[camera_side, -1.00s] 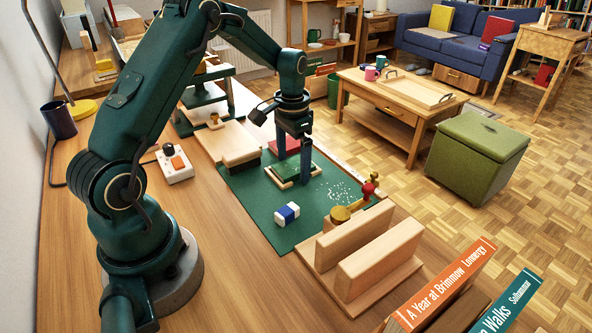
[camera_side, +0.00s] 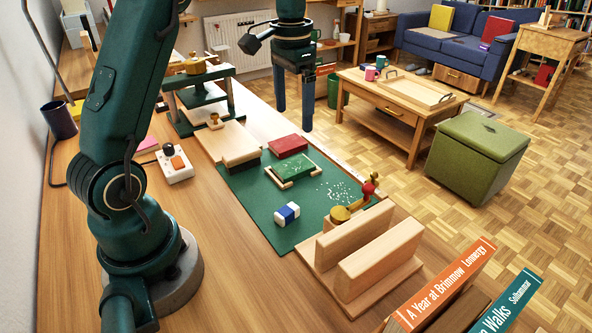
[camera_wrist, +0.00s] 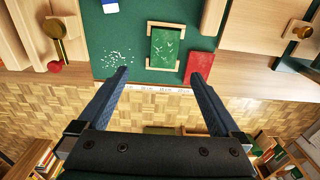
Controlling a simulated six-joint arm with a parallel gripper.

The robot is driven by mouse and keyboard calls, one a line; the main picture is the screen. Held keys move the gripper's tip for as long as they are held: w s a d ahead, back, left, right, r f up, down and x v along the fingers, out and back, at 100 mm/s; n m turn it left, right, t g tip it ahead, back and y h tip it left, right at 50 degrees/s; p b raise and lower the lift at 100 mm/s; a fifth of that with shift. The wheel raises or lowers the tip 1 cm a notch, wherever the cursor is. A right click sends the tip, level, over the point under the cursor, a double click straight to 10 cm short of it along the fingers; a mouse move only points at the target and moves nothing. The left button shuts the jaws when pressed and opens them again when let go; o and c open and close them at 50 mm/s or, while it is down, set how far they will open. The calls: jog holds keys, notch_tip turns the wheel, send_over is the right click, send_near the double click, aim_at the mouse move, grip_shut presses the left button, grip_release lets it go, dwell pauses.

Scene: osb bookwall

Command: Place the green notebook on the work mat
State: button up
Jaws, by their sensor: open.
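The green notebook (camera_side: 296,166), with pale leaf marks on its cover, lies flat over the green work mat (camera_side: 253,193), between two thin wooden strips. It also shows in the wrist view (camera_wrist: 165,47), with the strips along two of its edges. My gripper (camera_side: 293,116) is open and empty, raised above and beyond the mat's far edge. In the wrist view my gripper's fingers (camera_wrist: 163,72) are spread wide, with the notebook ahead of them and nothing between them.
A red book (camera_side: 288,145) lies beside the notebook. A blue and white block (camera_side: 287,213) sits on the mat. A wooden two-walled stand (camera_side: 378,259) is at the near end, by a brass-and-red tool (camera_side: 355,203). Pale crumbs (camera_side: 338,190) lie on the mat.

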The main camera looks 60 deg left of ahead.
jog(key=s+d+r+t, duration=0.3)
jog(key=s+d+r, duration=0.2)
jog(key=s+d, duration=0.35)
jog(key=s+d+f+t, duration=0.2)
jog(key=s+d+f, duration=0.1)
jog(key=s, duration=0.4)
jog(key=shift+s+d+f, duration=0.15)
jog(key=shift+s+d, duration=0.2)
jog(key=shift+d, duration=0.4)
